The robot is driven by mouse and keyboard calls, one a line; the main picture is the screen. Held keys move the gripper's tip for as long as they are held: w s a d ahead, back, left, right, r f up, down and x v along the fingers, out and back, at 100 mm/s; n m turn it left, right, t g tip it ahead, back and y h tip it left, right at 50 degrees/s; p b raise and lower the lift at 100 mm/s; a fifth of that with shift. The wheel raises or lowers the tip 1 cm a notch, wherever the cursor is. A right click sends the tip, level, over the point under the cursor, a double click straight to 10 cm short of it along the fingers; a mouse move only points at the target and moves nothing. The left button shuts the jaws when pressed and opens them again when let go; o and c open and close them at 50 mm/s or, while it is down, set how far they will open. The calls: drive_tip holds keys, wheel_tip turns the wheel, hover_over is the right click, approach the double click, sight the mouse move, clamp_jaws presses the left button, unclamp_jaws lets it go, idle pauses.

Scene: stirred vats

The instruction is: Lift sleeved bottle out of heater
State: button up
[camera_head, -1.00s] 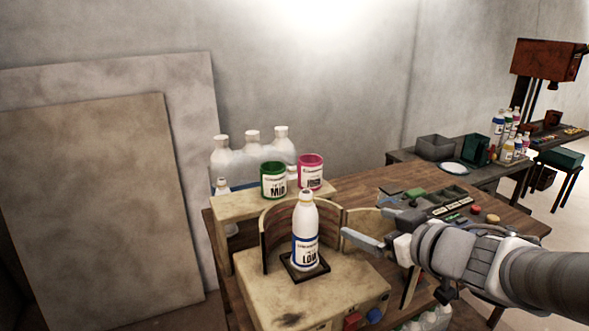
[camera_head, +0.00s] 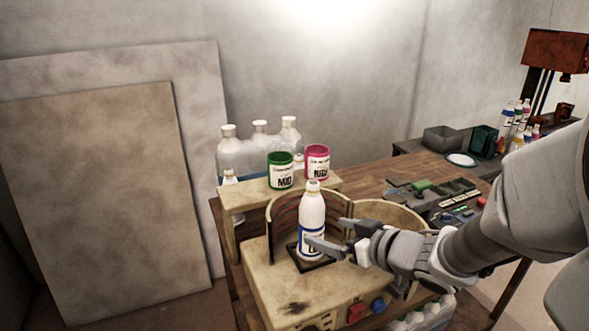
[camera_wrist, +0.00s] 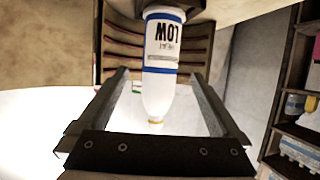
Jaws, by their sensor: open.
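The sleeved bottle (camera_head: 312,212) is white with a blue-banded sleeve and stands upright on a dark square plate in the heater (camera_head: 265,275). The curved heater wall rises behind it, and the front is open. My gripper (camera_head: 322,230) comes in from the right, open, with its fingers level with the bottle's sleeve. One finger crosses in front of the bottle and hides part of its label. In the wrist view the bottle (camera_wrist: 160,90) appears upside down, reading LOW, between the two spread fingers with a gap on each side.
Green MID (camera_head: 281,172) and pink HIGH (camera_head: 317,163) cans stand on the shelf behind the heater. Large clear bottles (camera_head: 260,148) stand further back. A curved door-like panel (camera_head: 390,212) is beside my gripper. Red and blue buttons (camera_head: 356,312) are on the heater's front.

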sight(304, 225)
drive_tip(key=b+x, duration=0.2)
drive_tip(key=x, duration=0.7)
drive_tip(key=shift+w+a+f, duration=0.15)
drive_tip(key=shift+w+a, duration=0.05)
drive_tip(key=shift+a, duration=0.05)
drive_tip(key=c, duration=1.2)
drive_tip(key=o, duration=1.2)
drive_tip(key=v, duration=1.7)
drive_tip(key=shift+s+d, duration=0.15)
drive_tip(key=shift+d, duration=0.1)
